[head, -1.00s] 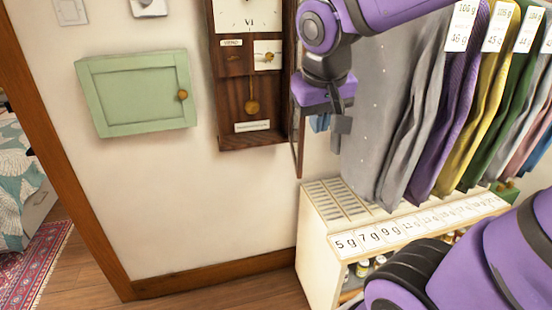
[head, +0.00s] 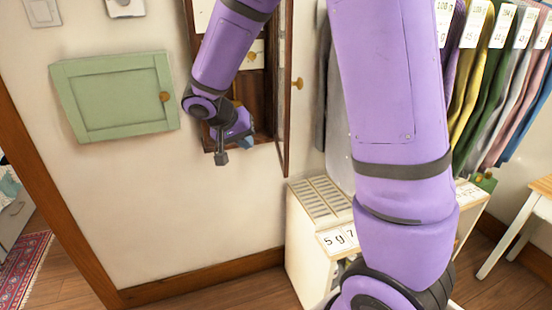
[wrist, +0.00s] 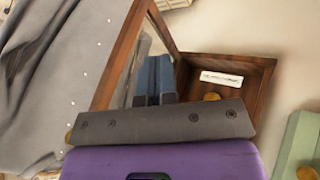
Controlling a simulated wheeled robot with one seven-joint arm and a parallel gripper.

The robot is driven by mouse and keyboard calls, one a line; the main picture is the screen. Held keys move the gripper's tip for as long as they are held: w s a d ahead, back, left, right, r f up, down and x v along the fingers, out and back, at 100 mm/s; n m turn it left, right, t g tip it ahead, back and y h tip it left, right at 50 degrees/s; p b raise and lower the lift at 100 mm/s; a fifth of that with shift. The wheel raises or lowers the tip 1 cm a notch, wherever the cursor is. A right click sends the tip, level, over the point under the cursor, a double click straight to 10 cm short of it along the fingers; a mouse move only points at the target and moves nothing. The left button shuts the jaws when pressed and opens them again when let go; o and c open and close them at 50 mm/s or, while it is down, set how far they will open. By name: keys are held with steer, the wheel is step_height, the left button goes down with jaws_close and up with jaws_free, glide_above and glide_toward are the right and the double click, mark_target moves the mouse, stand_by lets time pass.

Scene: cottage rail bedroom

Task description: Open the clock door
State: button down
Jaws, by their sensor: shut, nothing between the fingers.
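The wooden wall clock (head: 212,135) hangs on the wall, its upper part hidden by my arm. Its glazed door (head: 285,95) stands swung out from the right side of the case, with a brass knob (head: 298,83) on its outer face. My gripper (head: 244,143) is shut and empty, in front of the lower case, left of the door. In the wrist view, my blue fingers (wrist: 155,80) are beside the inner side of the door frame (wrist: 118,55); contact cannot be told. The case bottom (wrist: 255,72), a white label (wrist: 222,78) and part of the brass pendulum bob (wrist: 211,97) show there.
A green wall cabinet (head: 115,95) is left of the clock. A white shelf unit (head: 305,235) with weight labels stands below right, and hanging garments (head: 490,95) are beyond it. My own arm blocks the middle right.

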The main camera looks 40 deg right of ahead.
glide_toward(283, 165)
step_height(283, 165, down, 3)
steer(key=w+a, duration=0.1)
steer(key=w, duration=0.1)
steer(key=shift+s+d+f, duration=0.15)
steer(key=shift+s+d, duration=0.15)
steer(key=shift+d, duration=0.35)
steer(key=shift+s+d+f, duration=0.15)
steer(key=shift+s+d, duration=0.2)
steer(key=shift+d, duration=0.3)
steer(key=shift+s+d+f, duration=0.1)
steer(key=shift+s+d, duration=0.2)
steer(key=shift+d, duration=0.35)
